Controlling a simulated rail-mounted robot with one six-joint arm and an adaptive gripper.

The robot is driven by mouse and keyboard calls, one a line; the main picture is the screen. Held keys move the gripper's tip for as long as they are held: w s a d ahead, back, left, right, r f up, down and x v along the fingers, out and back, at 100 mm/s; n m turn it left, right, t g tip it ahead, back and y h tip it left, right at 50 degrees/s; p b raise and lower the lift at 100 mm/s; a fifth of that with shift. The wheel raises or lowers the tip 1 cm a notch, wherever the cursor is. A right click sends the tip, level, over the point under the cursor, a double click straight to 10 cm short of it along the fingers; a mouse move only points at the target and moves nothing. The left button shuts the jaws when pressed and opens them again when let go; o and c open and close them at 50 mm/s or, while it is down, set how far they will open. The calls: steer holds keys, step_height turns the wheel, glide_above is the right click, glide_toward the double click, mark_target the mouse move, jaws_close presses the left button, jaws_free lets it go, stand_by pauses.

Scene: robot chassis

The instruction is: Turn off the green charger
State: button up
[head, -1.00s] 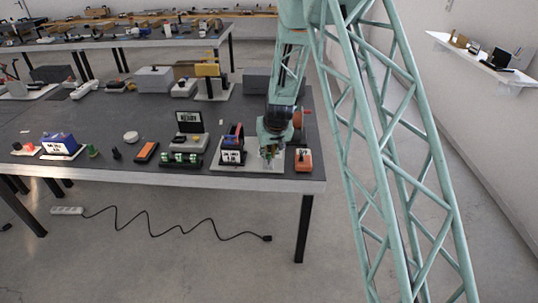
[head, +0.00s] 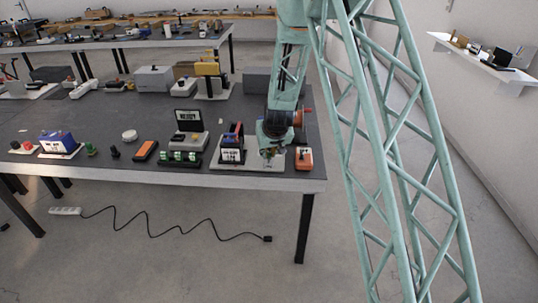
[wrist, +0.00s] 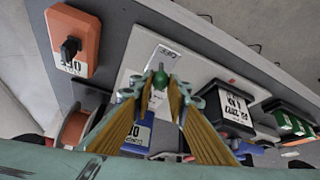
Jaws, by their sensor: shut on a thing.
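My gripper (wrist: 160,84) points down at a white plate (wrist: 140,50) on the near right of the table. In the wrist view its yellow-brown fingers converge on a small round green knob (wrist: 160,78), which sits between the fingertips. What the knob is fixed to is hidden by the fingers. A blue part with a white label (wrist: 137,133) lies behind the fingers. In the head view my gripper (head: 269,154) is at the plate's right side, and the knob is too small to make out. I cannot tell which body is the green charger.
An orange switch box (head: 303,158) with a black knob stands right of the plate. A black labelled box (head: 231,155) stands on the plate's left. A row of green blocks (head: 180,159) and an orange-topped box (head: 145,151) lie further left. The table's front edge is close.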

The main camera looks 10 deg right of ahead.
steer(key=shift+s+a+f+t+b, duration=0.15)
steer(key=shift+s+t+b, duration=0.35)
steer(key=shift+b, duration=0.8)
steer(key=shift+s+f+t+h+b, duration=0.1)
steer(key=shift+f+t+h+b, duration=0.15)
steer(key=shift+t+b, duration=0.5)
steer(key=b, duration=0.2)
steer(key=shift+s+a+t+b, duration=0.1)
steer(key=shift+s+t+b, duration=0.15)
steer(key=shift+t+b, duration=0.1)
steer(key=shift+s+h+b, duration=0.1)
steer(key=shift+h+b, duration=0.15)
steer(key=shift+b, duration=0.2)
steer(key=o, duration=0.9)
steer(key=shift+s+r, duration=0.15)
steer(key=shift+v, duration=5.75)
